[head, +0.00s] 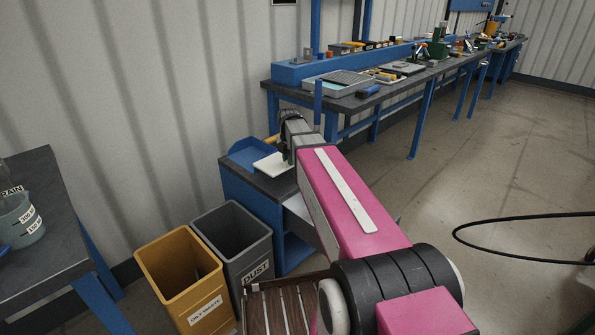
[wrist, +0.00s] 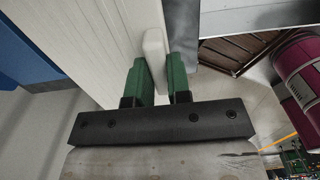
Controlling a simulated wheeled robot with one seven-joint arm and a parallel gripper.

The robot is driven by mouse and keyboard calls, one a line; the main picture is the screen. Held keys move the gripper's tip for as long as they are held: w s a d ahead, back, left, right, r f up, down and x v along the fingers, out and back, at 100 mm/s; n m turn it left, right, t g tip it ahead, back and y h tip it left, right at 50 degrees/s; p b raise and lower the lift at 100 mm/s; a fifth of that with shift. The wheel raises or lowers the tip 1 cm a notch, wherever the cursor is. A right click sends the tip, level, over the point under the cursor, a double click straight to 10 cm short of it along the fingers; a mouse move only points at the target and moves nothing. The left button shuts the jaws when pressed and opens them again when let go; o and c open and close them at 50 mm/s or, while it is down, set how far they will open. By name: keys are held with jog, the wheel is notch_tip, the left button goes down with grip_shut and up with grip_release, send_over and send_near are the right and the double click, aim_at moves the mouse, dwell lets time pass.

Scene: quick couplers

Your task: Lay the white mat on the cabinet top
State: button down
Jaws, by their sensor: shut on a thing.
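The white mat (head: 270,166) appears as a flat pale slab over the dark top of the blue cabinet (head: 262,187) in the head view. My gripper (head: 287,156) is at the mat's right edge, partly hidden by my pink arm. In the wrist view, the green fingers of my gripper (wrist: 157,80) are shut on a white rounded tab (wrist: 154,50) at the edge of the ribbed white mat (wrist: 85,40). I cannot tell whether the mat touches the cabinet top or is held just above it.
A blue tray (head: 252,150) sits at the back of the cabinet top. A yellow bin (head: 180,275) and a grey bin (head: 235,240) stand in front-left of the cabinet. A brown slatted crate (head: 280,305) is nearer. A long workbench (head: 345,100) stands behind.

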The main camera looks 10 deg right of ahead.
jog(key=d, duration=0.1)
jog(key=w+d+f, duration=0.1)
jog(key=d+f, duration=0.1)
jog(key=d, duration=0.1)
jog(key=shift+w+f, duration=0.25)
jog(key=shift+f, duration=2)
jog(key=shift+f, duration=0.1)
jog(key=c, duration=1.1)
grip_release()
